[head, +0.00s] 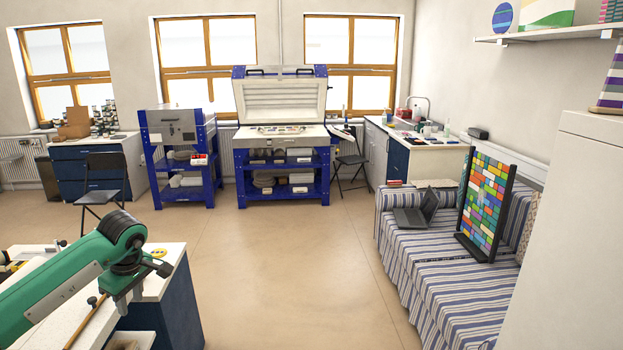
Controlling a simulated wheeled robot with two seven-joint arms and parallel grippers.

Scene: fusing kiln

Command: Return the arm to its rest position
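My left arm, green with dark joints, comes in from the left in the head view and reaches over the near worktable (172,258). My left gripper (128,298) is at its end, above the table's right part. The gripper is small and seen partly from behind, so I cannot tell how far its fingers are apart. A thin brown rod (86,323) shows just below and left of it; whether they touch is unclear. My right arm and gripper are not in view.
A black folding chair (103,183) stands beyond the worktable. The open kiln (281,143) is at the back. A striped sofa (428,260) on the right bears a laptop (416,212) and a colourful glass panel (485,205). The floor (290,270) between is clear.

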